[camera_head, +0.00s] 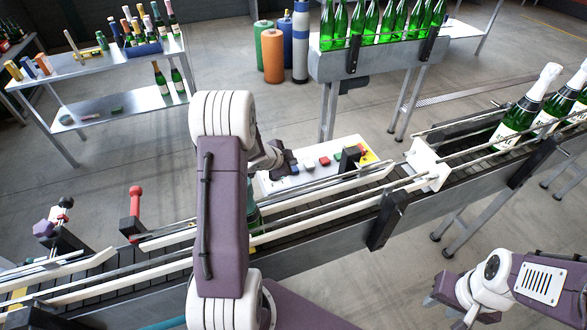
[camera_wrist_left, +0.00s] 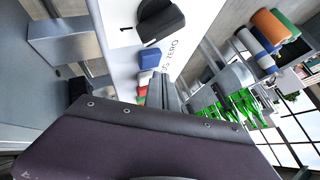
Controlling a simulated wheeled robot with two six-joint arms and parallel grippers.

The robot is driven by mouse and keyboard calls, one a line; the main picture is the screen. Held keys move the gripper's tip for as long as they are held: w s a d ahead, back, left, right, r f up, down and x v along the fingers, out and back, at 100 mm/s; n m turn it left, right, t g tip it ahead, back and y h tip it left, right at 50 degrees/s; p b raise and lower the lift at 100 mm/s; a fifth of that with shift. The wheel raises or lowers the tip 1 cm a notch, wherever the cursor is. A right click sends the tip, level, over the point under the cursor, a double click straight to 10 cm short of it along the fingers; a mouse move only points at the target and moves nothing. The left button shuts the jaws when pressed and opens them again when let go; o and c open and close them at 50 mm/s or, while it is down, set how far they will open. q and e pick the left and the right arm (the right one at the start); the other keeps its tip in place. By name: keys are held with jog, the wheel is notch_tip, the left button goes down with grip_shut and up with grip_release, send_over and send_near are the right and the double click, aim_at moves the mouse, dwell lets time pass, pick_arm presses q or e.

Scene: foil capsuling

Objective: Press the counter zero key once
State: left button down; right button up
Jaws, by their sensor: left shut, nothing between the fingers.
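A white control box (camera_head: 267,186) stands behind the conveyor in the head view, with a row of coloured keys. The blue key (camera_wrist_left: 149,59) shows in the wrist view, with a white key and a red key (camera_wrist_left: 142,90) below it. Lettering that ends in "ZERO" (camera_wrist_left: 172,53) is printed beside the black knob and the blue key. My left gripper (camera_head: 289,164) is shut and empty at the left end of the box. Its fingers (camera_wrist_left: 162,88) are close to the keys; I cannot tell whether they touch one.
A black rotary knob (camera_wrist_left: 160,19) stands out from the panel. The conveyor (camera_head: 325,212) with guide rails runs in front of the box, and capped bottles (camera_head: 520,113) stand at its right. A rack of green bottles (camera_head: 375,60) is behind. My left arm hides part of the conveyor.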

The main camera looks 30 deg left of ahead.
pick_arm(q)
jog(key=shift+f, duration=0.1)
jog(key=shift+f+b, duration=0.3)
jog(key=shift+f+b, duration=0.5)
jog(key=shift+f, duration=0.1)
dwell(0.8)
jog(key=shift+r, duration=0.15)
jog(key=shift+r+p, duration=0.85)
jog(key=shift+p, duration=0.15)
notch_tip(320, 180, up, 5)
jog(key=p, duration=0.5)
dwell(0.5)
